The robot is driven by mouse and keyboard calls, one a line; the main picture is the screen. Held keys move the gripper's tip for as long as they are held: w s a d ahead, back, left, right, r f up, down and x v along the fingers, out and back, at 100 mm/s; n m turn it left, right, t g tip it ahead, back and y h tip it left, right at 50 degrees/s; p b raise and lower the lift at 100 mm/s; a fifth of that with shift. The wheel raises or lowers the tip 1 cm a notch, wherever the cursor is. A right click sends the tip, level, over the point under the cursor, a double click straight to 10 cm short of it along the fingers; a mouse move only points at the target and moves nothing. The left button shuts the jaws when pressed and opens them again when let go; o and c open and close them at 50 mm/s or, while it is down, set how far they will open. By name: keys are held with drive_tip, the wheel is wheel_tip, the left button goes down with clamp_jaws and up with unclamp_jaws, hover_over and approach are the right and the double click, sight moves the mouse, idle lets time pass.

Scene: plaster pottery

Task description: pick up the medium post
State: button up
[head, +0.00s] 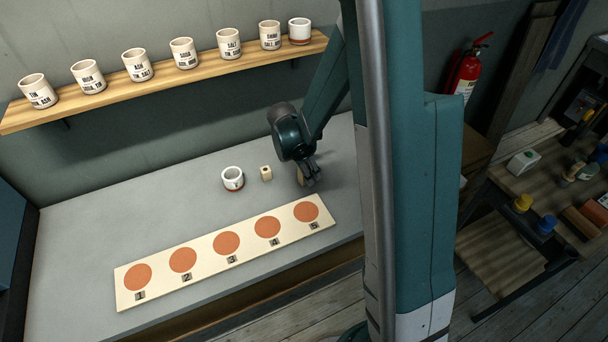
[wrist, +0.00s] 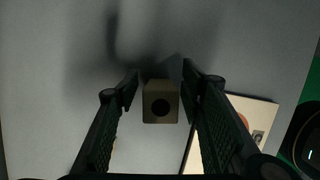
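A pale wooden post (wrist: 161,88) with a dark round hole in its top stands between the fingers of my gripper (wrist: 158,84) in the wrist view. The fingers are open on either side of it, with a narrow gap showing at the left. In the head view, my gripper (head: 310,182) is low over the grey table, and a tan post (head: 300,176) is partly hidden beside its fingers. Another small pale post (head: 266,174) stands apart to its left. I cannot tell from size which is the medium one.
A white cup with a red mark (head: 232,180) stands left of the posts. A pale board (head: 206,260) with numbered orange discs lies in front. A wooden shelf (head: 160,78) with several labelled cups is on the wall. The table's left part is clear.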

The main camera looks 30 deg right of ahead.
drive_tip(key=shift+d+f, duration=0.2)
drive_tip(key=shift+f, duration=0.45)
drive_tip(key=c, duration=1.1)
